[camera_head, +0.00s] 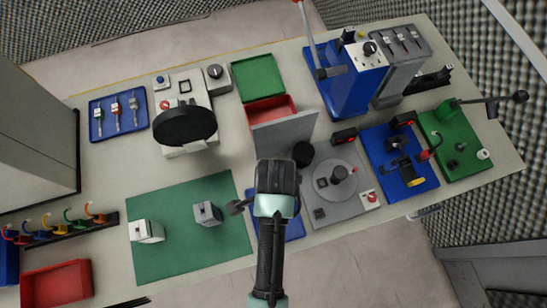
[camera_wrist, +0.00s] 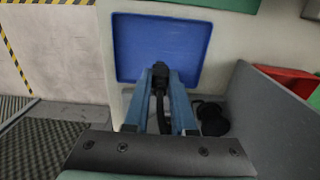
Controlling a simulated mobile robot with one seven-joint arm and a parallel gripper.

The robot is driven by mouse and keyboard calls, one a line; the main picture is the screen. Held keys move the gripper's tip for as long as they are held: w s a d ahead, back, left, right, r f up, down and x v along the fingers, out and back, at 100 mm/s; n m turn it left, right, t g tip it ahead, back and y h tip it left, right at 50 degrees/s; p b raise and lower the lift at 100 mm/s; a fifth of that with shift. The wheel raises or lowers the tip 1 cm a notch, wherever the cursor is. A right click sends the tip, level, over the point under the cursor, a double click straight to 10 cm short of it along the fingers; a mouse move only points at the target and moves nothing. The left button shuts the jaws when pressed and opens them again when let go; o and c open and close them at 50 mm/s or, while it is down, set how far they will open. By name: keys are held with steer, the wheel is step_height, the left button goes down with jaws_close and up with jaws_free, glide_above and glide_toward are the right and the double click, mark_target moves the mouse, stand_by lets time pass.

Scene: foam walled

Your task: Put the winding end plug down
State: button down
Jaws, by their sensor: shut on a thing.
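The winding end plug (camera_wrist: 159,82) is a dark, narrow piece with a black head, held between the blue fingers of my gripper (camera_wrist: 160,98) in the wrist view. My gripper is shut on it. Beyond the fingertips lies a flat blue tray (camera_wrist: 163,42), empty where it shows. In the head view the tray (camera_head: 294,226) is partly covered by my wrist. I cannot tell the plug's height above the tray.
A grey upright panel (camera_head: 285,132) stands behind my wrist, with a red bin (camera_head: 270,107) beyond it. A grey plate with a round dial (camera_head: 335,190) is to the right. The green mat (camera_head: 170,250) to the left carries two small metal blocks. The table's front edge is close.

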steer(key=shift+f, duration=2.8)
steer(key=shift+s+f, duration=0.1)
steer(key=c, duration=0.7)
jaws_free()
steer(key=shift+c, duration=0.2)
